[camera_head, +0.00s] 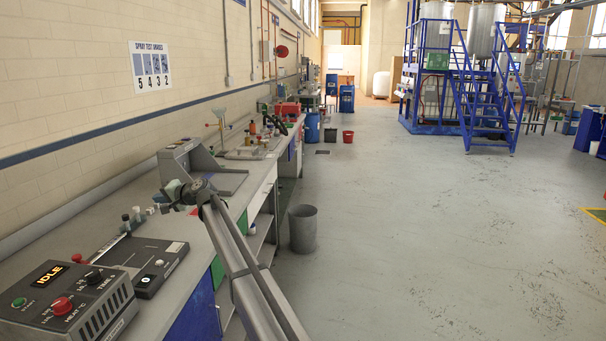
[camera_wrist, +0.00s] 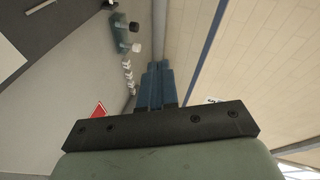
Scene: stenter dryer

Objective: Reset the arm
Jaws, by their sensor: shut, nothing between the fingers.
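My gripper (camera_head: 165,199) is over the long grey workbench (camera_head: 95,222), at the end of my arm, pointing toward the wall. In the wrist view its two blue fingers (camera_wrist: 156,84) lie together with nothing between them. The grey control box (camera_head: 68,302) at the bottom left has an IDLE display, a green button and red and black knobs. A flat black device (camera_head: 150,262) lies beside it, nearer the viewer than my gripper. My gripper appears apart from both.
A grey sloped-top device (camera_head: 187,160) stands on the bench beyond my gripper. A grey bin (camera_head: 303,228) stands on the floor.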

